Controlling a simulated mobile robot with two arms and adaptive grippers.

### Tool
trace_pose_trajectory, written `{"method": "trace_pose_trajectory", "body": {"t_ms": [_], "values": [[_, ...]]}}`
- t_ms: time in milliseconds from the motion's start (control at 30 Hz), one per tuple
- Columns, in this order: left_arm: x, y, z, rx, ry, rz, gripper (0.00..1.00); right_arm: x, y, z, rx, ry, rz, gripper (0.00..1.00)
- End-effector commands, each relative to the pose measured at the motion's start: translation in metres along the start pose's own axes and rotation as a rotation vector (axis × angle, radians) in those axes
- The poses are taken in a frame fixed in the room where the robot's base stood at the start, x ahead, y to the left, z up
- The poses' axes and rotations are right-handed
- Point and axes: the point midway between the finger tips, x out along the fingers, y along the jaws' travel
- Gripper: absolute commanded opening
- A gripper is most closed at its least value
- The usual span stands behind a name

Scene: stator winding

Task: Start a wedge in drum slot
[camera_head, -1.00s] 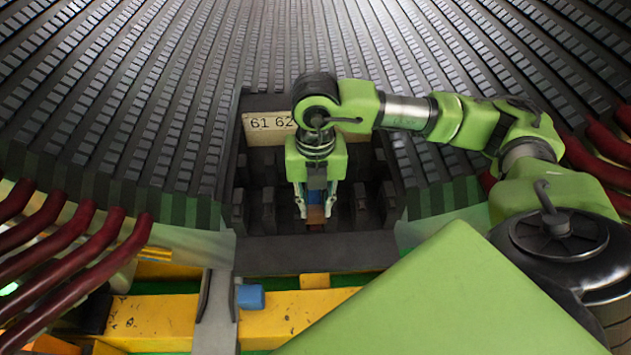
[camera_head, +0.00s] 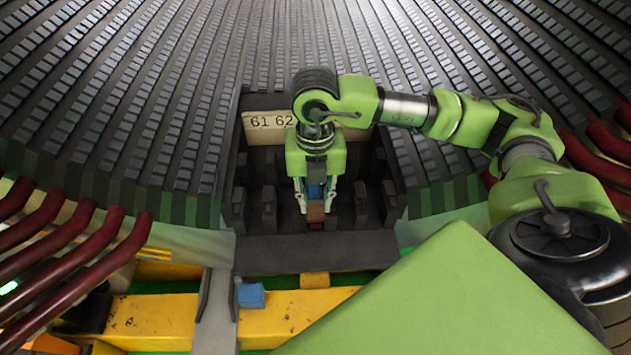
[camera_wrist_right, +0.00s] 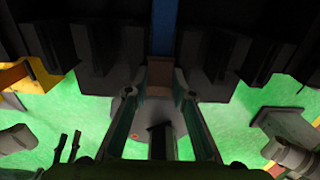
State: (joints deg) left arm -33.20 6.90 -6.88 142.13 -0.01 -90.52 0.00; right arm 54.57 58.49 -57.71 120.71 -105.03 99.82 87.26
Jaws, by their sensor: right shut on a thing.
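My right gripper (camera_head: 316,207) points down in front of the drum's toothed face (camera_head: 287,205), below the number plate. It is shut on a small brown block (camera_head: 316,212), seemingly the wedge, held between the fingertips. In the right wrist view my right gripper (camera_wrist_right: 158,98) has the brown block (camera_wrist_right: 160,74) at its tips. A blue strip (camera_wrist_right: 164,30) runs straight on from the block between the dark teeth; it also shows in the head view (camera_head: 316,190). I cannot tell whether the block is inside the slot. My left gripper is out of view.
A plate marked 61 62 (camera_head: 268,123) sits above the slots. Dark red bars (camera_head: 70,255) stand at the left. A yellow beam (camera_head: 150,318) and a small blue block (camera_head: 250,296) lie below. Dark teeth stand close on both sides of the gripper.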

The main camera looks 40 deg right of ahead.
Motion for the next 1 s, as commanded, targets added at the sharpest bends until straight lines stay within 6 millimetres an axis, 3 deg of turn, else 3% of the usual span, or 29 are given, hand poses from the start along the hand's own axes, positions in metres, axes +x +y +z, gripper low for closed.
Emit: {"method": "trace_pose_trajectory", "body": {"t_ms": [467,500,567,867,1000], "values": [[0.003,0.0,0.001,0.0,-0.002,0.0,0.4,0.0,0.0,0.01,0.001,-0.001,0.0,0.01],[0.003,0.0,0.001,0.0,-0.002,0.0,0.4,0.0,0.0,0.01,0.001,-0.001,0.0,0.31],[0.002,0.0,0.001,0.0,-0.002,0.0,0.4,0.0,0.0,0.01,0.001,-0.002,-0.001,0.42],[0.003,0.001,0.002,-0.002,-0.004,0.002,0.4,-0.001,-0.001,0.011,0.003,-0.005,-0.002,0.42],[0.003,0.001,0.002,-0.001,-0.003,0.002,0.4,-0.013,0.0,0.012,0.004,-0.008,0.0,0.42]]}}
